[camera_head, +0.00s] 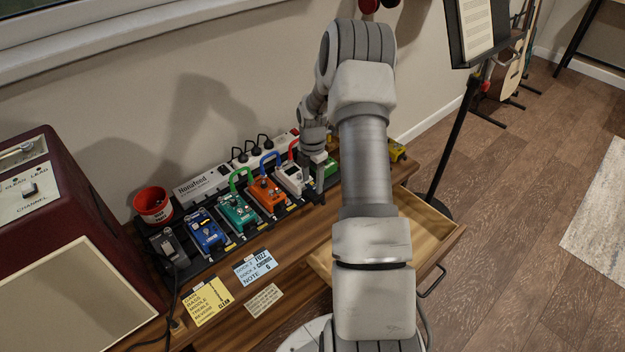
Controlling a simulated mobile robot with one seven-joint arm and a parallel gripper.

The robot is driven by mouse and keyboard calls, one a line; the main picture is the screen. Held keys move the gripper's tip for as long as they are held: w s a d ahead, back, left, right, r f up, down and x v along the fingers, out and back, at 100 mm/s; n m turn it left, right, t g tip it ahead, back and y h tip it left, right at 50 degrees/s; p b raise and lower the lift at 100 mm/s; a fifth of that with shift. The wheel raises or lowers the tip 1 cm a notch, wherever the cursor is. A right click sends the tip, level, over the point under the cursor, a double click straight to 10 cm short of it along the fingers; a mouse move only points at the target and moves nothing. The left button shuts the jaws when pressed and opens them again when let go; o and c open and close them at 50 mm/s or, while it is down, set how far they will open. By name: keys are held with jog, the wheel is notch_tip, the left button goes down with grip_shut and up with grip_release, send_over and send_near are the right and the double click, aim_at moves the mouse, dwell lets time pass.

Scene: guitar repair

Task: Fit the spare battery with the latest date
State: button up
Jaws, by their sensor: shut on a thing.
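My gripper (316,180) points down over the right part of the pedalboard (216,247), between a white pedal (291,177) and a green pedal (330,168). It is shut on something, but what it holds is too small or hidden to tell. No spare battery or date can be made out. Left of the white pedal stand an orange pedal (267,193), a teal pedal (238,211) and a blue pedal (207,231). My arm hides part of the bench right of the gripper.
A drawer (436,238) stands open at the bench's right; my arm covers part of it. A red cup (152,204), a white power supply (203,184) and plugs stand behind the pedals. Notes, including a yellow one (207,303), lie in front. A maroon amplifier (70,240) stands left.

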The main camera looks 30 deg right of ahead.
jog(key=shift+r, duration=0.1)
jog(key=shift+r+p, duration=0.6)
jog(key=shift+r, duration=0.1)
jog(key=o, duration=1.5)
jog(key=shift+r+p, duration=2.85)
jog(key=shift+r, duration=1.15)
jog(key=shift+r, duration=0.1)
